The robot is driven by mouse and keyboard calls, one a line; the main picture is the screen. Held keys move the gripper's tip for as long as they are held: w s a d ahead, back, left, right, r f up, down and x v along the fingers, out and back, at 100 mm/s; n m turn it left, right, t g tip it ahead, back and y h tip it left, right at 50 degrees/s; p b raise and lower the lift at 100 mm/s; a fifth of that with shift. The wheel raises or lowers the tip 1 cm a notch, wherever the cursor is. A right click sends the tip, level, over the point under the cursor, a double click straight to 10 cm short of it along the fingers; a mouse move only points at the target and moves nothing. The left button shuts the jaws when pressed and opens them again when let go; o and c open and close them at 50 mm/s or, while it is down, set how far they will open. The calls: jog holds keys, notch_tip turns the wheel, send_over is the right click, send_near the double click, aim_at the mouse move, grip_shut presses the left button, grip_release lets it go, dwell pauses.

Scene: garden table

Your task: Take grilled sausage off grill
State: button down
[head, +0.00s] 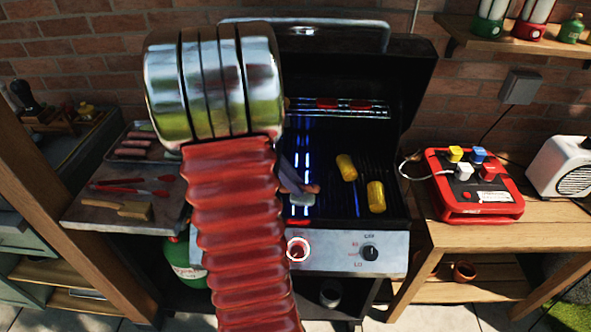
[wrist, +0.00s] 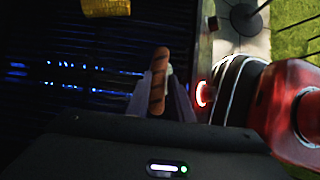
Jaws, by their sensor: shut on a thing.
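In the wrist view a browned sausage with dark grill marks (wrist: 158,80) stands between the two fingers of my gripper (wrist: 160,93), which is shut on it. The black grill grate (wrist: 60,100) lies below and to the left. In the head view my gripper (head: 300,195) is over the grill (head: 350,215), its grey fingertip low above the grate. A small brownish bit of the sausage (head: 311,189) shows beside the fingertip. My red arm hides the left part of the grill.
Two yellow corn pieces (head: 376,197) lie on the grate to the right. Red pieces (head: 327,103) lie on the upper rack. The left side shelf (head: 110,212) holds red tongs (head: 120,185), a brush (head: 125,209) and a tray of raw sausages (head: 135,146). The open lid (head: 410,75) stands behind.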

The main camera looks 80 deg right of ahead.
jog(key=a, duration=0.2)
jog(key=s+a, duration=0.1)
jog(key=a, duration=0.2)
jog(key=s+a, duration=0.1)
jog(key=a, duration=0.2)
jog(key=shift+a, duration=0.1)
dwell(0.3)
